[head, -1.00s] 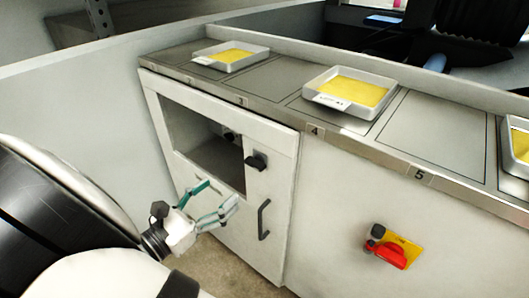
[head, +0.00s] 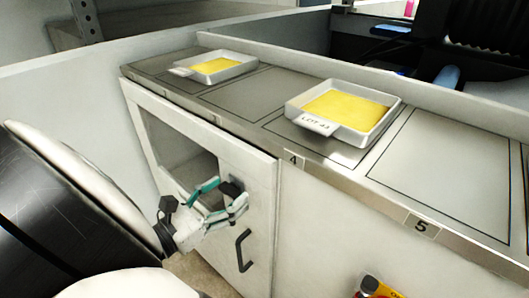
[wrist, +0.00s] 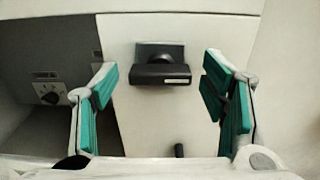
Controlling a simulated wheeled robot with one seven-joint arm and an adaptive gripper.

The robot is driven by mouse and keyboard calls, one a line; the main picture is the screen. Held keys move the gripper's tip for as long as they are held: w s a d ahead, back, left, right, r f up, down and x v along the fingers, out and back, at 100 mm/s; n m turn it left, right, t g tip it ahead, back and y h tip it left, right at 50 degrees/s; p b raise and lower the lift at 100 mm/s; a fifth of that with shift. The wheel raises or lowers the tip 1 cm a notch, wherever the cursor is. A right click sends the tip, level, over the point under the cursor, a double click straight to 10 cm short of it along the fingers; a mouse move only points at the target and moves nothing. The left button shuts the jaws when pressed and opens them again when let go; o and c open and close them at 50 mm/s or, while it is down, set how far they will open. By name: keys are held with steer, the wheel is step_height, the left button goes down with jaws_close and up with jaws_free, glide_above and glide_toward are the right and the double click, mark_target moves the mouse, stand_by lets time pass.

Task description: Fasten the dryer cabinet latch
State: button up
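The dryer cabinet (head: 262,200) is a white cabinet under the counter, with a window opening in its front and a dark bar handle (head: 243,250) low on the right. Its latch (wrist: 160,68) is a black knob with a flat lever lying horizontally in the wrist view. The latch also shows in the head view (head: 231,187), partly behind my fingers. My gripper (head: 222,197) is open, with teal finger pads. In the wrist view my gripper (wrist: 160,88) has one finger on each side of the latch, apart from it, with nothing held.
Trays of yellow sheet (head: 218,68) and (head: 345,112) stand on the counter above. A red and yellow switch (head: 375,288) is at the bottom edge. A pale wall (head: 60,100) stands at left.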

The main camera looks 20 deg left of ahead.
steer(key=c, duration=1)
steer(key=shift+r+p, duration=0.1)
steer(key=shift+p, duration=0.45)
steer(key=n+p, duration=0.3)
steer(key=p, duration=0.1)
steer(key=shift+r, duration=0.1)
steer(key=n+p, duration=0.4)
steer(key=shift+n+p, duration=0.3)
steer(key=shift+p, duration=0.1)
steer(key=n+p, duration=0.2)
steer(key=n, duration=0.3)
steer(key=shift+f+p, duration=0.2)
steer(key=shift+p, duration=0.2)
steer(key=n+p, duration=0.1)
steer(key=n, duration=0.4)
steer(key=shift+f+n, duration=0.1)
steer(key=shift+n, duration=0.2)
